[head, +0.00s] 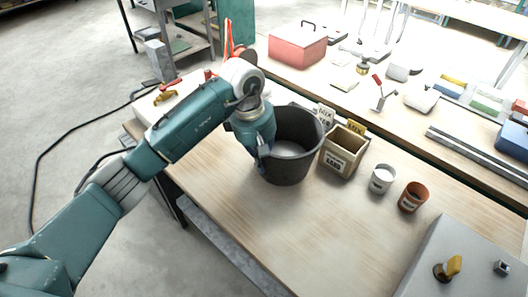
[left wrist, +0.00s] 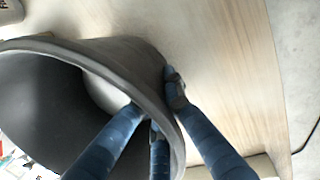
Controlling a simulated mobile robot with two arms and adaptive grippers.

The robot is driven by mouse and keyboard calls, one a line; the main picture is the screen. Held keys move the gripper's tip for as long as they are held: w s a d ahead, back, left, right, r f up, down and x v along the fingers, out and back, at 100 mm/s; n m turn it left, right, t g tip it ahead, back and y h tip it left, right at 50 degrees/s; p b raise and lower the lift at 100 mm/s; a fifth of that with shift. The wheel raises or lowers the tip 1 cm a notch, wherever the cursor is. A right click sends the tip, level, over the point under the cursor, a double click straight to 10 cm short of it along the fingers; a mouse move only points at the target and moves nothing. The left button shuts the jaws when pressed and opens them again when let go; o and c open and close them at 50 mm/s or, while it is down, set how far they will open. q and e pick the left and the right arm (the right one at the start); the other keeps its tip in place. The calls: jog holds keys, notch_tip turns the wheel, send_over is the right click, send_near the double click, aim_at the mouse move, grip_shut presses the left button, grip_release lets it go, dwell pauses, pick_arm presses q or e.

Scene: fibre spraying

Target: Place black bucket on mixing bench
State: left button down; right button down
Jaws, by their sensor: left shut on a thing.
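The black bucket (head: 296,165) is upright at the left part of the wooden bench (head: 235,215) in the head view; it appears to stand on the bench top or just above it. My left gripper (head: 262,153) is shut on the bucket's near-left rim. In the left wrist view the left gripper's fingers (left wrist: 168,98) straddle the wall of the bucket (left wrist: 120,62), some inside and one outside. The bucket's open mouth and pale inner bottom show there. My right gripper is in neither view.
A wooden box (head: 341,160) with labels stands close to the bucket's right side. A white cup (head: 382,179) and a brown cup (head: 413,197) stand further right. A grey box (head: 462,262) is at the lower right. The front middle of the bench is clear.

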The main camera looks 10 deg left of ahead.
aim_at(267, 178)
pick_arm(q)
notch_tip(267, 178, down, 2)
jog(key=shift+d+f+p, duration=0.1)
jog(key=shift+f+p, duration=0.15)
jog(key=shift+p, duration=0.25)
jog(key=shift+w+f, duration=0.1)
jog(key=shift+f, duration=0.35)
jog(key=c, duration=1.9)
grip_release()
jog(key=shift+f, duration=0.2)
jog(key=shift+s, duration=0.2)
